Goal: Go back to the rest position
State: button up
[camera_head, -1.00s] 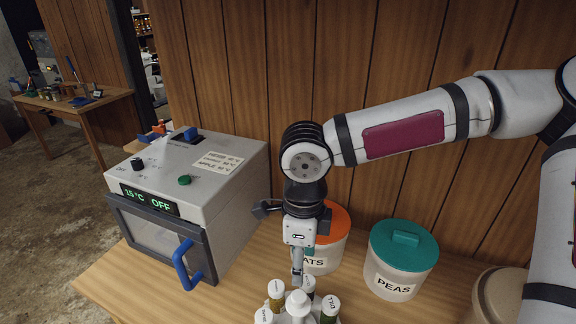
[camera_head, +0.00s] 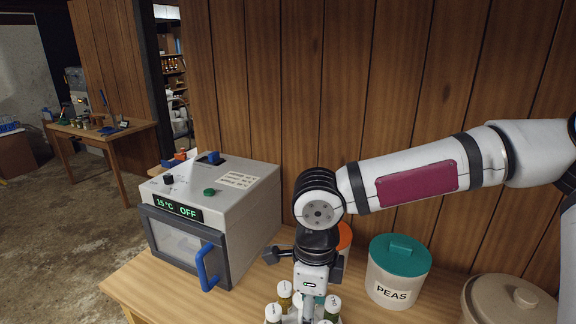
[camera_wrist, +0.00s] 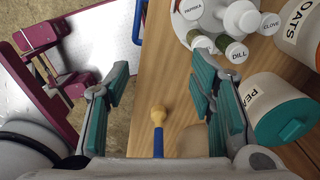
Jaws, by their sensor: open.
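My gripper (camera_head: 307,308) hangs over the front of the wooden table in the head view, its tips low in the picture near the small jars. In the wrist view my gripper (camera_wrist: 163,95) has its two teal-padded fingers wide apart, with nothing between the pads. The jar lids labelled PAPRIKA (camera_wrist: 193,9), DILL (camera_wrist: 237,53) and CLOVE (camera_wrist: 269,24) show beyond the right finger. The rest position itself is not marked in any view.
A grey oven (camera_head: 212,215) with a blue handle stands left of my gripper. The OATS canister (camera_wrist: 303,32) is partly hidden behind my wrist in the head view. The teal-lidded PEAS canister (camera_head: 398,270) and a beige lidded crock (camera_head: 510,300) stand to the right.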

jog(key=s+d+m+g+h, duration=0.1)
jog(key=s+d+m+h, duration=0.4)
jog(key=d+m, duration=0.65)
jog(key=s+d+r+n+t+y, duration=0.1)
jog(key=s+r+n+t+y, duration=0.1)
jog(key=r+n, duration=0.7)
jog(key=s+d+r+n+t+y+b, duration=0.1)
jog(key=r+n, duration=0.7)
jog(key=n, duration=1.5)
jog(key=s+d+t+y, duration=0.1)
jog(key=s+t+y, duration=0.1)
jog(key=s+t, duration=0.1)
jog(key=shift+d+r+t, duration=0.15)
jog(key=shift+r+t, duration=0.15)
jog(key=shift+r, duration=0.05)
